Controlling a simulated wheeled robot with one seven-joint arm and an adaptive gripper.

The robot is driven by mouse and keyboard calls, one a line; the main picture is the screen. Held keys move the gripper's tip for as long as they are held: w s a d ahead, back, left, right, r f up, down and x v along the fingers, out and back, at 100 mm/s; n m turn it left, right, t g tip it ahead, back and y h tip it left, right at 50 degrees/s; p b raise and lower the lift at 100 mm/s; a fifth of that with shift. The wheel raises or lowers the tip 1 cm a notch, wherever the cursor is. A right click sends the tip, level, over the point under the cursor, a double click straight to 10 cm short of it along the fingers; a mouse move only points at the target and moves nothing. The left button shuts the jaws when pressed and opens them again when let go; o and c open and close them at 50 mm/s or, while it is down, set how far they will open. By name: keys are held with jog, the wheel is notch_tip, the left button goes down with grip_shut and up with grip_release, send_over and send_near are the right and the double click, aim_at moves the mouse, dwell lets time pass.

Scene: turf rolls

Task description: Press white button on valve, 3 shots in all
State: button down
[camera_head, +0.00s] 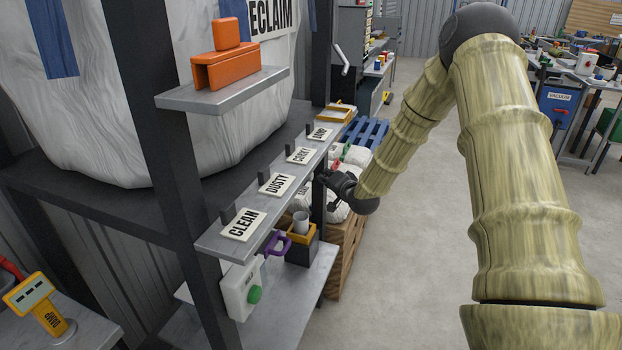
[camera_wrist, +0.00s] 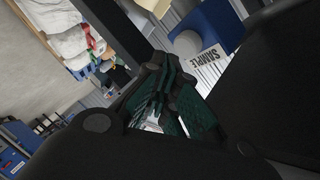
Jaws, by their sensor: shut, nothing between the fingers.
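A blue block (camera_wrist: 222,24) with a round white button-like face (camera_wrist: 187,43) is at the upper middle of the wrist view. A white SAMPLE label (camera_wrist: 210,65) sits beside it. My gripper (camera_wrist: 155,68) is shut and empty, its fingertips just left of and below the white face. I cannot tell whether they touch it. In the head view my gripper (camera_head: 324,177) reaches in beside the right post of the rack. The blue block and the white face cannot be made out there.
A shelf (camera_head: 210,243) bears CLEAN, DUSTY and other labels. Below hang a white box with a green button (camera_head: 243,290) and a purple handle (camera_head: 274,242). A cup (camera_head: 300,224) stands near them. White sacks (camera_head: 340,211) lie behind my gripper. The floor on the right is open.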

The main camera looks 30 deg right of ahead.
dwell(0.7)
jog(key=shift+w+a, duration=0.3)
jog(key=shift+w, duration=0.05)
jog(key=shift+w+a, duration=0.35)
jog(key=shift+w, duration=0.05)
dwell(1.6)
jog(key=shift+s, duration=0.1)
jog(key=shift+s+d, duration=0.6)
jog(key=shift+s, duration=0.05)
jog(key=shift+d, duration=0.1)
jog(key=s+d+p, duration=0.1)
jog(key=s+d, duration=0.2)
jog(key=shift+s+d, duration=0.1)
jog(key=shift+s, duration=0.3)
dwell(0.3)
dwell(0.4)
